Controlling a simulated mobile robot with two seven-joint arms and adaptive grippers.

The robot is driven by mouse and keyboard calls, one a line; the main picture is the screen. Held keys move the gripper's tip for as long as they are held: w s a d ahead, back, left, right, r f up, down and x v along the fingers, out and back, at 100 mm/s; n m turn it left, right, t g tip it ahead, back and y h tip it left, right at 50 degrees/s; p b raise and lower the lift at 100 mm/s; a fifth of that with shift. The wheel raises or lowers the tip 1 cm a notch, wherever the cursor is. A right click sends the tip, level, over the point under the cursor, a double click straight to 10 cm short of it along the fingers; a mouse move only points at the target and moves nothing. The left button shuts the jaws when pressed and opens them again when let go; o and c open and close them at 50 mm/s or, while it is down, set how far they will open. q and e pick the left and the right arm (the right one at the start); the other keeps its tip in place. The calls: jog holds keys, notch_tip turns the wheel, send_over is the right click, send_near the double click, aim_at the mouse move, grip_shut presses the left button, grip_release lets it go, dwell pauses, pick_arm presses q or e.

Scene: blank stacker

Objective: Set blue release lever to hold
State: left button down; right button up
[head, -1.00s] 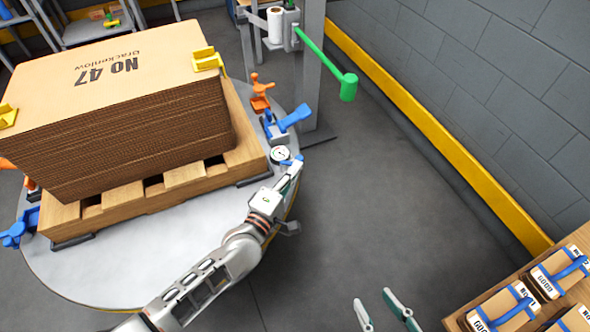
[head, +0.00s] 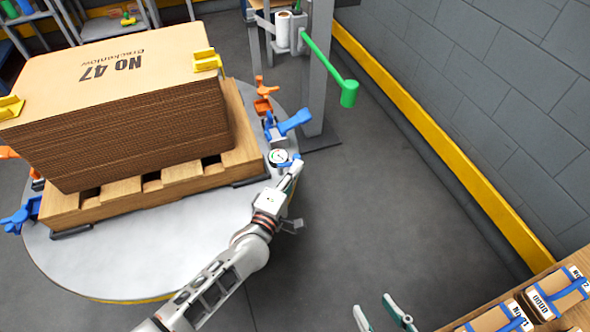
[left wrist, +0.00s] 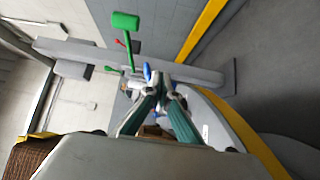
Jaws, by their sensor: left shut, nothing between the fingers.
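A small blue lever (head: 285,162) sits beside a round white gauge (head: 278,157) at the turntable's right edge. A larger blue clamp handle (head: 294,122) stands just behind the gauge, sticking out to the right. My left gripper (head: 297,163) is shut and empty, its tips right by the small lever and partly covering it. I cannot tell whether they touch. In the left wrist view the closed fingertips (left wrist: 160,76) meet just in front of a blue part (left wrist: 147,72), mostly hidden. My right gripper (head: 381,313) is open and empty at the bottom, with its fingers apart.
A cardboard stack (head: 120,125) on a wooden pallet (head: 190,180) fills the turntable (head: 150,255). An orange clamp (head: 264,95) stands behind the blue one. A green-ended arm (head: 349,93) hangs from a grey post. Strapped packs (head: 555,292) lie at lower right.

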pick_arm(q)
jog(key=shift+w+d, duration=0.4)
jog(key=shift+w, duration=0.2)
pick_arm(e)
jog(key=shift+w+a+r, duration=0.2)
jog(key=shift+a+r, duration=0.05)
jog(key=shift+r, duration=0.1)
jog(key=shift+w, duration=0.1)
jog(key=shift+d, duration=0.1)
pick_arm(q)
notch_tip(320, 180, up, 10)
dwell(0.5)
dwell(0.3)
